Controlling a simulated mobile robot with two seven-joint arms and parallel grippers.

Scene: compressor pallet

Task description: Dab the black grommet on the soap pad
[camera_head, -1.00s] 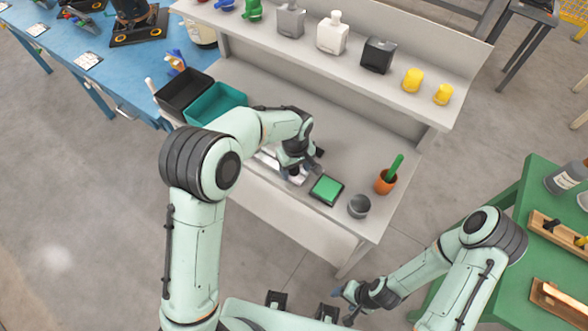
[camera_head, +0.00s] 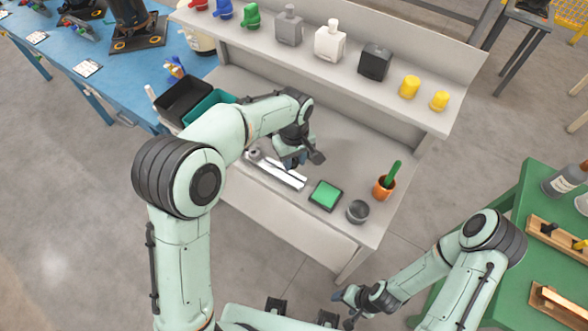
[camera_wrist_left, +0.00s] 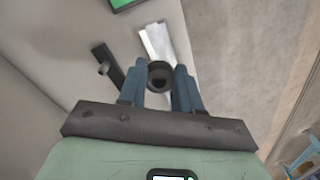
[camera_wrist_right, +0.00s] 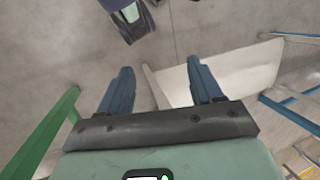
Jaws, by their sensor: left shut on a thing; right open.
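My left gripper (camera_wrist_left: 160,88) is shut on the black grommet (camera_wrist_left: 160,75), a dark ring held between the blue fingertips. In the head view my left gripper (camera_head: 291,163) is above the bench, over the pale metal strip, and hides the grommet. The soap pad (camera_head: 326,194) is a green square in a dark tray, to the right of that gripper and apart from it. The pad's edge also shows at the top of the left wrist view (camera_wrist_left: 122,2). My right gripper (camera_wrist_right: 159,88) is open and empty, off the bench's front right side.
The pale metal strip (camera_head: 284,178) lies left of the pad. A grey cup (camera_head: 357,211) and an orange pot (camera_head: 382,188) with a green handle stand right of it. A black bin (camera_head: 180,98) is at the bench's left end. Bottles line the upper shelf (camera_head: 300,45).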

